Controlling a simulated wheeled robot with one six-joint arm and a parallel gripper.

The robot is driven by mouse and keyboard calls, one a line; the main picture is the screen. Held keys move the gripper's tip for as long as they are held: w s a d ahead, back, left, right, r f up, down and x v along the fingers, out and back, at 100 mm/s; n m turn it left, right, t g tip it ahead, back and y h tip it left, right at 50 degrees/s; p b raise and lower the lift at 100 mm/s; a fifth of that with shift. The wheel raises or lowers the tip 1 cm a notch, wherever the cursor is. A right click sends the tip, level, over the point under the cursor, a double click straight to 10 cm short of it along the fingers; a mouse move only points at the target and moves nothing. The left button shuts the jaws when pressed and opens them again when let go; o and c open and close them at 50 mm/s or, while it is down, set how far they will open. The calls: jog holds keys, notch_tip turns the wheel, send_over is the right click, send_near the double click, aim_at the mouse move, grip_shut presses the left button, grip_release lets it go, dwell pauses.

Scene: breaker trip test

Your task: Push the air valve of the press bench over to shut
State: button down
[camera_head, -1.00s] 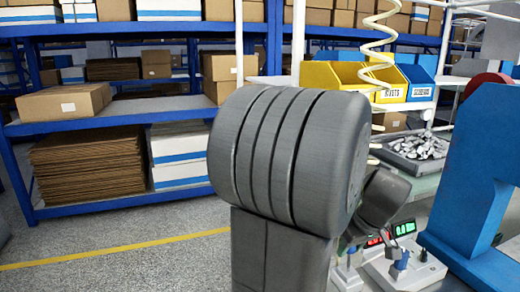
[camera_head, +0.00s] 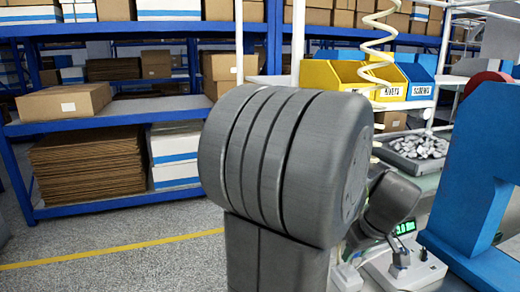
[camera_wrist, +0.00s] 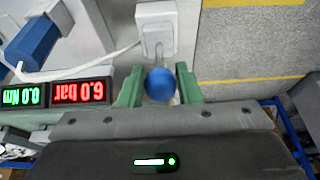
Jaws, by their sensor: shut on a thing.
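The air valve shows in the wrist view as a white block (camera_wrist: 157,24) with a pale stem and a round blue knob (camera_wrist: 160,86). My gripper (camera_wrist: 159,72) has its two green fingers on either side of the knob, shut on it. The stem runs from the knob to the block at the top of the picture. In the head view, the valve's pale base (camera_head: 346,279) shows low beside my arm. My fingers and the knob are hidden there behind my own grey arm.
A red display (camera_wrist: 80,92) reads 6.0 bar, upside down, beside a green one (camera_wrist: 22,95). The blue press frame (camera_head: 480,170) is at right. A parts tray (camera_head: 415,165) and bins lie behind.

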jog(key=shift+s+f, duration=0.1)
jog(key=shift+s, duration=0.05)
jog(key=shift+s+d+f, duration=0.2)
jog(key=shift+s, duration=0.35)
dwell(0.5)
jog(key=shift+s+d+f+b, duration=0.2)
jog(key=shift+s+f+b, duration=0.05)
jog(key=shift+s+b, duration=0.35)
jog(key=c, duration=1)
grip_release()
jog(key=shift+o, duration=0.2)
jog(key=p+v, duration=0.1)
jog(key=v, duration=1.3)
